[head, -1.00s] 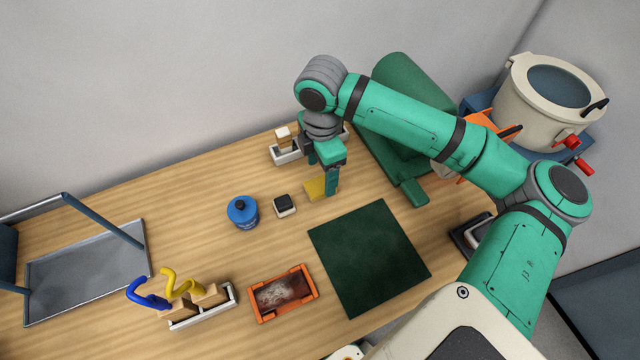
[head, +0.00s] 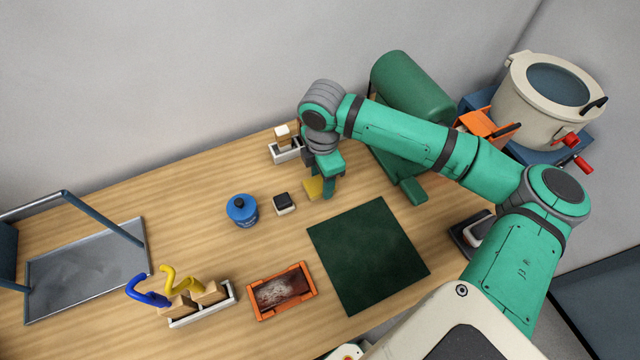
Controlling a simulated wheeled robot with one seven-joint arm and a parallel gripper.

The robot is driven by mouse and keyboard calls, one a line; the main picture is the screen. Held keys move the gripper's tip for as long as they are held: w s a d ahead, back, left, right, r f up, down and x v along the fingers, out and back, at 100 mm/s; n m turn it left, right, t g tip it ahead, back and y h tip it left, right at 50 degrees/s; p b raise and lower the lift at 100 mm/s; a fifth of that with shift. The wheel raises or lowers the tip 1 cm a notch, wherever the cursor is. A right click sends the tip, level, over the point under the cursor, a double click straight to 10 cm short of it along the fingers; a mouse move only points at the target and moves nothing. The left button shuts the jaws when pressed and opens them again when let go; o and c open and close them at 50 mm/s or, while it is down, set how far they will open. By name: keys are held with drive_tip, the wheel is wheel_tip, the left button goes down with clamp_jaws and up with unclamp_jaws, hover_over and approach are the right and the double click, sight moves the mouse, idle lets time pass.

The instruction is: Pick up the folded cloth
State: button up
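The folded cloth is most likely the small yellow piece (head: 313,187) on the wooden table, right of the small dark-topped block. My gripper (head: 322,190) points down right at it, low over the table. A green finger covers the yellow piece's right side. Whether the fingers touch it, and how far apart they are, I cannot tell; the far finger is hidden.
A black-and-white block (head: 284,203) and a blue canister (head: 242,211) stand to the left. A white holder (head: 287,154) is behind, and a green machine (head: 413,92) is close on the right. A dark green mat (head: 368,255) lies flat in front.

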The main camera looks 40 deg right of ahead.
drive_tip(key=shift+r, duration=0.1)
wheel_tip(320, 180, up, 18)
idle(0.7)
